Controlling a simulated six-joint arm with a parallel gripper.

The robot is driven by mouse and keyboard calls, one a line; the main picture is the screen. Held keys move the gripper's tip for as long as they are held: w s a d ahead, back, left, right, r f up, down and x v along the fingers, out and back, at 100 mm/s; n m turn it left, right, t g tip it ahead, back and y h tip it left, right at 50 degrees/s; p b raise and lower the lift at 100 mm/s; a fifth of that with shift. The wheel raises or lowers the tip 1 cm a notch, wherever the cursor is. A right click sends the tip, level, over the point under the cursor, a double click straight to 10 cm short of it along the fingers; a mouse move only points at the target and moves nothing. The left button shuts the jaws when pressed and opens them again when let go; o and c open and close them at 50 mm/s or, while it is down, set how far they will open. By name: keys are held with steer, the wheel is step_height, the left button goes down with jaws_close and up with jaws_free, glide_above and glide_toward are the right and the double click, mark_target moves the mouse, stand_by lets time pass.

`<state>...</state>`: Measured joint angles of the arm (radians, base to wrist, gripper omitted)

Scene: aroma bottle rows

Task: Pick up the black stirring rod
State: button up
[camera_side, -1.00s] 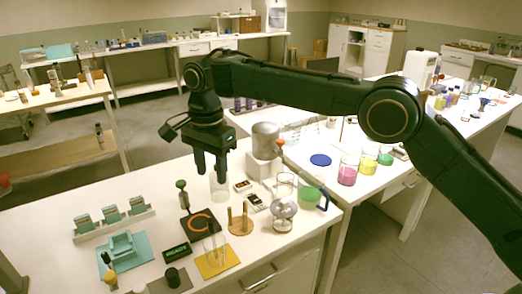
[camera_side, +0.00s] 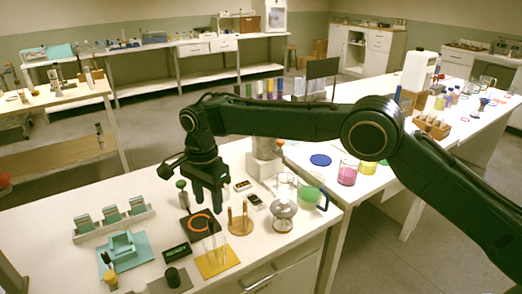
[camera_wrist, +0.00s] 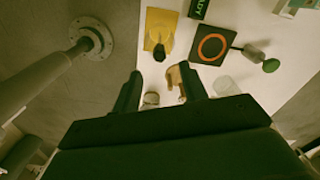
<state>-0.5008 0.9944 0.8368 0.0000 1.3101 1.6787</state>
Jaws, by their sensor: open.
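My gripper (camera_side: 208,203) is open and empty, pointing down above the white bench. It hangs behind the yellow stand (camera_side: 222,264) and to the left of the round wooden holder (camera_side: 240,228). In the wrist view, its two fingers (camera_wrist: 160,72) are spread apart. The yellow stand (camera_wrist: 155,19) lies beyond them, with a dark-tipped upright piece (camera_wrist: 159,53) on its near side. I cannot tell whether this is the black stirring rod. The wooden holder (camera_wrist: 173,78) shows by the right finger, partly hidden. No rod is between the fingers.
A black plate with an orange ring (camera_side: 197,224) lies close to the gripper; it also shows in the wrist view (camera_wrist: 213,46). A glass burner (camera_side: 283,213), a blue-handled green beaker (camera_side: 312,190) and a teal block (camera_side: 124,248) stand nearby. The bench's front edge is close.

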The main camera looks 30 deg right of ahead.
mark_target(211, 220)
steer(key=shift+f, duration=1.25)
steer(key=shift+f, duration=2.6)
steer(key=c, duration=0.9)
